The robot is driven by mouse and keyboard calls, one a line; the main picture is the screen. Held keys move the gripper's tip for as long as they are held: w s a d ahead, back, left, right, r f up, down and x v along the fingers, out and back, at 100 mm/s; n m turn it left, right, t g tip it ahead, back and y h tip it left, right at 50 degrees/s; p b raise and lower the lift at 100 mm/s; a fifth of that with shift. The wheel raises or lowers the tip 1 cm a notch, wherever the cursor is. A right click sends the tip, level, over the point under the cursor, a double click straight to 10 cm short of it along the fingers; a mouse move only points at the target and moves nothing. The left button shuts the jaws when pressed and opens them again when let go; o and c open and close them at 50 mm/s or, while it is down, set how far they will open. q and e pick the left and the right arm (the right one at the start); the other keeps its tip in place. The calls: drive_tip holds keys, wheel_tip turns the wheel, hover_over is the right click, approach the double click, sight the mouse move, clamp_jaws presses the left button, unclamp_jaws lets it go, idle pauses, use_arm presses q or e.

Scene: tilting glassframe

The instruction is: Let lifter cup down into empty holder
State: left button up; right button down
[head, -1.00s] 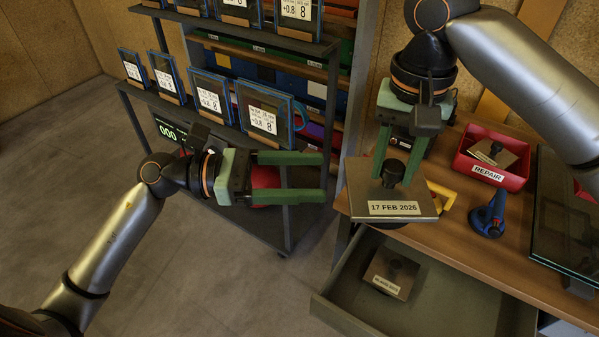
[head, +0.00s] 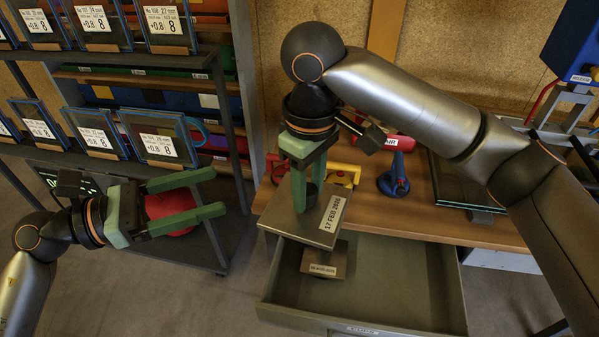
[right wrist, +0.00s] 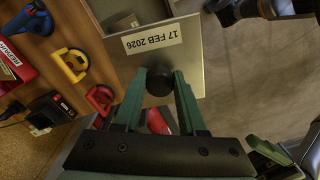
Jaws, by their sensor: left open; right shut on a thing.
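My right gripper (head: 304,182) is shut on the black knob of a square metal plate (head: 284,208) labelled 17 FEB 2026. It holds the plate near the bench edge, above the back left of an open drawer; the plate also shows in the right wrist view (right wrist: 185,68). A blue lifter with a dark round base (head: 393,182) stands on the bench, right of the right gripper. I cannot make out an empty holder for its cup. My left gripper (head: 218,192) is open in front of the rack, with a red rounded thing (head: 168,208) seen between or behind its fingers.
The open drawer (head: 400,290) holds a smaller labelled plate (head: 325,259) at its left; its right part is bare. Yellow (head: 343,174) and red (head: 273,170) handles lie on the bench. The rack (head: 205,65) with framed glass panes stands left. My right arm hides part of the bench.

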sight(323, 211)
drive_tip(key=n, duration=0.1)
drive_tip(key=d+f+n, duration=0.1)
drive_tip(key=f+n, duration=0.1)
drive_tip(key=n, duration=0.1)
drive_tip(key=shift+s+d, duration=0.15)
drive_tip(key=shift+s, duration=0.2)
drive_tip(key=n, duration=0.1)
drive_tip(key=f+n, duration=0.1)
drive_tip(key=d+f+n, duration=0.1)
drive_tip(key=shift+s+n, duration=0.25)
drive_tip(key=shift+n, duration=0.05)
